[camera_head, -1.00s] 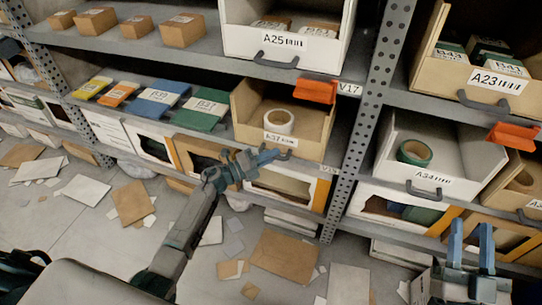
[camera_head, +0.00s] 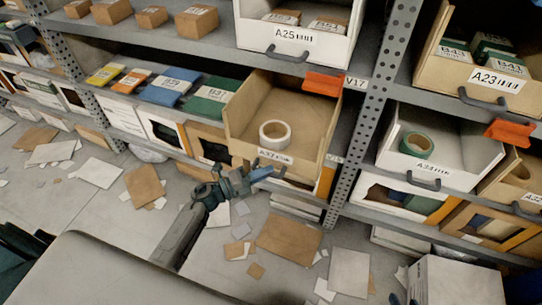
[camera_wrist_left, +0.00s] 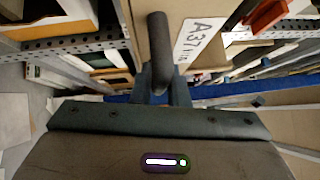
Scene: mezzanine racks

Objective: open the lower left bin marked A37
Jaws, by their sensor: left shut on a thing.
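The tan bin A37 (camera_head: 300,112) is on the middle shelf, left of the perforated post, and sticks out from the shelf front. A white tape roll (camera_head: 274,134) lies inside it. Its label (camera_head: 275,157) is partly readable in the head view and reads A37 in the left wrist view (camera_wrist_left: 198,35). My left gripper (camera_head: 258,175) is at the bin's front, below the label. In the left wrist view its fingers (camera_wrist_left: 166,88) are shut on the dark bin handle (camera_wrist_left: 159,45). My right gripper is out of view.
Bin A25 (camera_head: 292,44) is above, with an orange tag (camera_head: 322,83) below it. Bin A34 (camera_head: 440,152) is right of the post (camera_head: 375,110). Flat packs (camera_head: 165,87) sit left of A37. Cardboard sheets (camera_head: 290,235) litter the floor.

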